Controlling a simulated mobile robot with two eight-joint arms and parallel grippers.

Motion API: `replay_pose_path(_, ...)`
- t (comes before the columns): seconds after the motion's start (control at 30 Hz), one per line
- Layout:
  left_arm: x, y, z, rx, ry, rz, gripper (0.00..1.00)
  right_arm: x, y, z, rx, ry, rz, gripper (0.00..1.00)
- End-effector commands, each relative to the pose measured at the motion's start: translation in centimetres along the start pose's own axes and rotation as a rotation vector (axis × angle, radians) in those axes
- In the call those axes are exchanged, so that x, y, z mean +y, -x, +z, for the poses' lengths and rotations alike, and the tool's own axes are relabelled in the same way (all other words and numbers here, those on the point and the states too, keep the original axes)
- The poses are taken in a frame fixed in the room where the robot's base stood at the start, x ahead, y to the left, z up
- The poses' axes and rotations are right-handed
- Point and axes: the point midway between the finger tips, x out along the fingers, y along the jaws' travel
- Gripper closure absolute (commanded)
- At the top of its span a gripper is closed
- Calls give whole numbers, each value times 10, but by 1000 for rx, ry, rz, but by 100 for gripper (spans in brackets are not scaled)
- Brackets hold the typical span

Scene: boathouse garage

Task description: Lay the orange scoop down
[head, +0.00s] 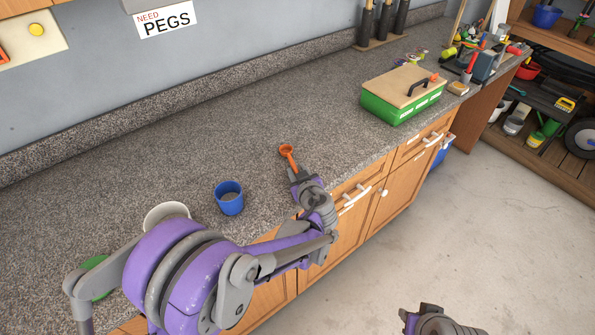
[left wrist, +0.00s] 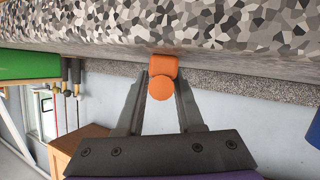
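The orange scoop (head: 287,150) is over the grey speckled countertop (head: 240,125) near its front edge, with its round bowl pointing away from me. My left gripper (head: 294,171) is shut on the scoop's handle. In the left wrist view the two fingers (left wrist: 160,92) pinch the orange scoop (left wrist: 161,68) from both sides, very close to the speckled surface. I cannot tell whether the scoop touches it. A grey and purple part of my right arm shows at the bottom of the head view, but no right fingertips show.
A blue cup (head: 229,203) stands left of my left gripper. A white round dish (head: 165,211) and a green item (head: 96,284) are partly hidden behind my arm. A green box with a wooden lid (head: 397,98) stands to the right. The counter behind the scoop is clear.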

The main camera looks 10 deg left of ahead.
Motion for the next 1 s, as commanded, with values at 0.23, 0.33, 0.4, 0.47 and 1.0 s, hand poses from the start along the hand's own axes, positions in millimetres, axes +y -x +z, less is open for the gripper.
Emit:
replay_pose_path(0.23,0,0,0,0,0,0,45,0,0,0,0,0,0,68)
replay_pose_path(0.33,0,0,0,0,0,0,45,0,0,0,0,0,0,68)
replay_pose_path(0.4,0,2,0,0,0,0,45,0,0,0,0,0,0,68)
replay_pose_path(0.47,0,7,0,-1,0,1,45,0,0,0,0,0,0,68)
replay_pose_path(1.0,1,99,0,-1,0,2,45,0,-1,1,0,0,0,68)
